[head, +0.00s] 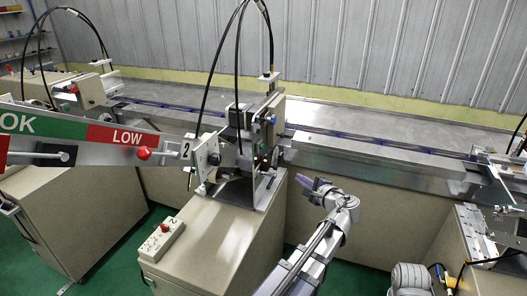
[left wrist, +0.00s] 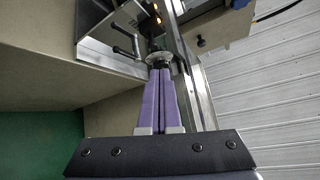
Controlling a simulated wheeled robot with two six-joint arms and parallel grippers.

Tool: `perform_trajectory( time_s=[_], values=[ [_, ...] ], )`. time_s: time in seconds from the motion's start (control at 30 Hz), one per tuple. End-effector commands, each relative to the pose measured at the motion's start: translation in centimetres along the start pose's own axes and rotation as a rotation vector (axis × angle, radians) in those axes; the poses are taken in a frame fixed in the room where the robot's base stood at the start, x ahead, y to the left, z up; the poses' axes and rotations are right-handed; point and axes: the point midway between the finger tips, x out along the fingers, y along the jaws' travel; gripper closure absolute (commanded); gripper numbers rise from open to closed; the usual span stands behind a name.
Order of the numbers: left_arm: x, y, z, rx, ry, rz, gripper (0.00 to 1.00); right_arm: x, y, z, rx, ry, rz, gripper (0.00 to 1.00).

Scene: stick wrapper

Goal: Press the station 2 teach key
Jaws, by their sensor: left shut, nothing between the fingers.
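A small beige key box (head: 160,241) marked 2, with a red button and smaller dark keys, lies on top of the station 2 cabinet (head: 215,232) in the head view. Key labels are too small to read. My left gripper (head: 300,180) is right of the cabinet, well right of and above the box in the picture. Its purple fingers are shut and empty; they also show in the left wrist view (left wrist: 160,74), pointing toward a round metal disc (left wrist: 158,59) with dark handles near it. The key box does not show in the left wrist view. My right gripper is not in view.
The station 2 machine head (head: 262,135) stands on the cabinet, with black cables above. A sloped bar with green OK and red LOW zones (head: 90,136) reaches in from the left above the cabinet. A long metal conveyor (head: 370,157) runs behind. Green floor (head: 110,262) is open left of the cabinet.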

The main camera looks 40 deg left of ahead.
Motion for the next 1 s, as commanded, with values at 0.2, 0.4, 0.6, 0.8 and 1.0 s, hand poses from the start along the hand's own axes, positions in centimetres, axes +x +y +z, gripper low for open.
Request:
perform_trajectory(
  time_s=[0.2,0.4,0.6,0.8,1.0],
  values=[
    [3.6,-5.6,1.0,0.242,-0.095,-0.231,1.0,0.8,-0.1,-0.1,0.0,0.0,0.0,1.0],
    [4.0,-7.0,1.3,0.312,-0.121,-0.286,1.0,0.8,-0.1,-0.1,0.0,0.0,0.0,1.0],
    [4.0,-7.0,1.3,0.311,-0.121,-0.287,1.0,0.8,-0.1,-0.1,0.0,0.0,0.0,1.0],
    [4.3,-6.9,1.7,0.309,-0.122,-0.285,1.0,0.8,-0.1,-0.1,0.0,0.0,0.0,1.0],
    [5.9,-6.6,3.3,0.309,-0.123,-0.283,1.0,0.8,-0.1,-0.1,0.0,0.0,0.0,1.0]
  ],
)
